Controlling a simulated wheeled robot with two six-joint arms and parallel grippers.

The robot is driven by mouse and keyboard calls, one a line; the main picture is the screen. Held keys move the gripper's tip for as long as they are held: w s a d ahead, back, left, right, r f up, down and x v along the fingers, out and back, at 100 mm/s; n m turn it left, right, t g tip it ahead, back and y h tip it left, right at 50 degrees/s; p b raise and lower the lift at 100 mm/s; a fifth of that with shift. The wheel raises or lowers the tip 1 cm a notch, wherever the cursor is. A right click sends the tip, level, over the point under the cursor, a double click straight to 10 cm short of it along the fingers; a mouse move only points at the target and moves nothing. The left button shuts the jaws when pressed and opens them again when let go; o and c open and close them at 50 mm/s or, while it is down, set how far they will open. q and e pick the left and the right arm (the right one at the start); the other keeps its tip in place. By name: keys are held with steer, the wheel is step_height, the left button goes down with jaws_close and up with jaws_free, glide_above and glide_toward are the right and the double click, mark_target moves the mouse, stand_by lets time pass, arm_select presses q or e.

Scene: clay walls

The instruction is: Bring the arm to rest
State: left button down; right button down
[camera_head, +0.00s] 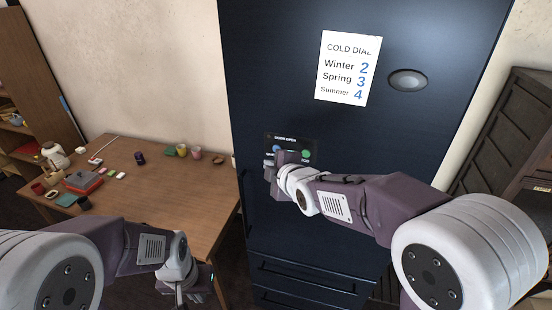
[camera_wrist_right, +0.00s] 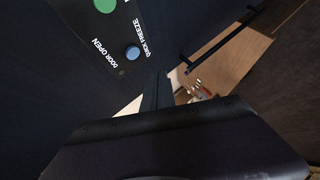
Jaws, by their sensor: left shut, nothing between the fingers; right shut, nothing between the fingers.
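My right arm reaches across from the right in the head view. Its gripper (camera_head: 271,168) is shut and empty, in front of the small control panel (camera_head: 306,146) on the dark fridge (camera_head: 350,130). In the right wrist view the shut fingers (camera_wrist_right: 157,90) point towards the fridge front, beside the panel's blue button (camera_wrist_right: 132,53) and green button (camera_wrist_right: 104,5). I cannot tell whether the fingertips touch the fridge. My left gripper (camera_head: 190,292) is shut and empty, low near the table's front right corner.
A wooden table (camera_head: 150,215) at the left holds several small items, among them a red box (camera_head: 84,181) and cups. A "COLD DIAL" note (camera_head: 346,68) and an oval dial (camera_head: 408,80) are on the fridge. A dark slatted cabinet (camera_head: 505,130) stands at the right.

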arm_select(q)
steer(key=shift+f+b, duration=0.3)
steer(key=shift+f, duration=0.5)
arm_select(e)
steer(key=shift+s+a+f, duration=0.1)
steer(key=shift+s+a, duration=0.15)
steer(key=shift+s, duration=0.45)
